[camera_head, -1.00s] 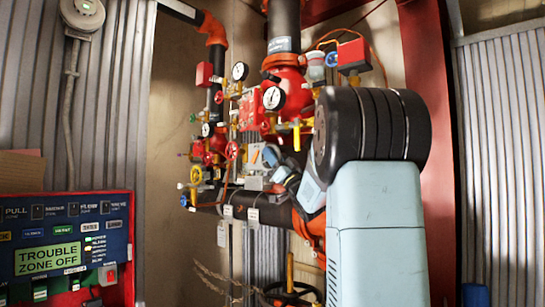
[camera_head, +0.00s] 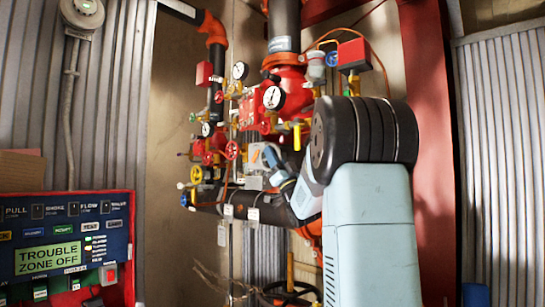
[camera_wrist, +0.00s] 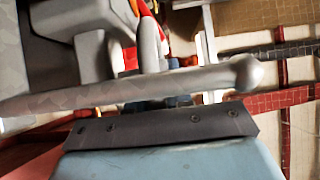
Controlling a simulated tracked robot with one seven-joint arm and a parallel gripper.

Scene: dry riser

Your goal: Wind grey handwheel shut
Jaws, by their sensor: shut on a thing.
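The grey handwheel (camera_wrist: 130,90) shows large in the wrist view as a pale grey bar with a rounded end, crossing close in front of the camera. My gripper (camera_head: 272,160) is at the pipework in the middle of the head view, and its dark plate with screws shows low in the wrist view. It is shut on the grey handwheel. The finger contact is hidden behind the bar. In the head view my arm and the fittings cover the wheel, so I cannot make out its turn.
Close around my gripper are pressure gauges (camera_head: 274,98), a red handwheel (camera_head: 232,150), a yellow handwheel (camera_head: 196,174) and a black horizontal pipe (camera_head: 270,213). A red alarm panel (camera_head: 66,250) stands at the lower left. A red steel column (camera_head: 428,120) rises behind my arm.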

